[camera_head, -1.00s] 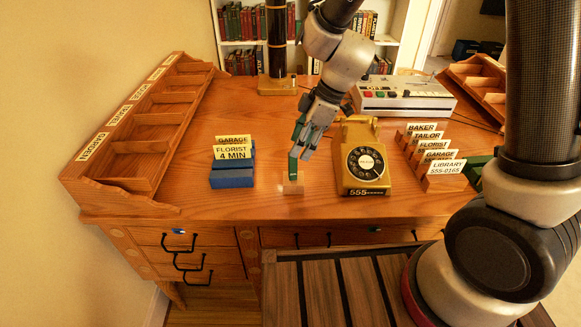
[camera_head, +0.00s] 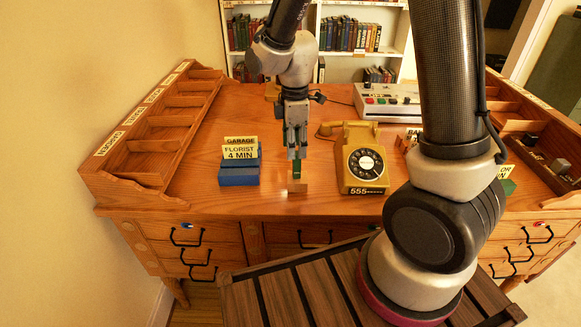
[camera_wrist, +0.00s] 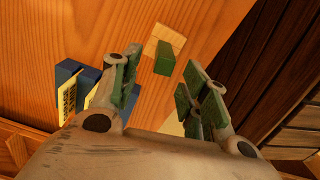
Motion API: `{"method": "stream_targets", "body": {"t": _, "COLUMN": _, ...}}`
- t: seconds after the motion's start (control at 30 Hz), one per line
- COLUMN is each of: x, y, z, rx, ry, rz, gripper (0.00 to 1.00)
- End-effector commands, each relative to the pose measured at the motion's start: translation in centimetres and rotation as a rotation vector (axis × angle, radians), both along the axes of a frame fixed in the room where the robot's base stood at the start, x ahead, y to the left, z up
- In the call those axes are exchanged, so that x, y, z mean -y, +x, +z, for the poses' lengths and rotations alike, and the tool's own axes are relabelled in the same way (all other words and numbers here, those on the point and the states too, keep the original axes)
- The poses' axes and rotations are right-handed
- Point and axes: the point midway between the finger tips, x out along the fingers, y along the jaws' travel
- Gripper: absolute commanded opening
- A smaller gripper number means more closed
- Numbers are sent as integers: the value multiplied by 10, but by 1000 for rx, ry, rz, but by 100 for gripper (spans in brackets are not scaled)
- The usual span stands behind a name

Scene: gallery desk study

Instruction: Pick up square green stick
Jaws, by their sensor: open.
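The square green stick (camera_head: 296,169) stands upright in a small light wooden block (camera_head: 297,187) on the desk, left of the yellow telephone. My gripper (camera_head: 296,152) is just above the stick, pointing down. In the wrist view the green stick (camera_wrist: 165,58) and its wooden block (camera_wrist: 170,34) show beyond the gap between my green-padded fingers (camera_wrist: 157,90). The fingers are apart and nothing is between their tips that I can see. In the head view the fingers hide part of the stick's top.
A blue card holder (camera_head: 239,172) with GARAGE and FLORIST cards stands to the left. The yellow telephone (camera_head: 365,160) stands close on the right. A wooden compartment rack (camera_head: 150,145) lines the desk's left side. The desk's front edge is near the block.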

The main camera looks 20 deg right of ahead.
Motion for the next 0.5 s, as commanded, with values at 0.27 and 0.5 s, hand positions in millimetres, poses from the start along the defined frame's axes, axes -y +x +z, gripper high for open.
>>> {"method": "stream_targets", "body": {"t": 0.27, "x": 3, "y": -3, "z": -37, "rx": -5, "ry": 0, "rz": -3, "gripper": 45}}
{"method": "stream_targets", "body": {"t": 0.5, "x": 5, "y": -5, "z": -69, "rx": -3, "ry": 0, "rz": -2, "gripper": 45}}
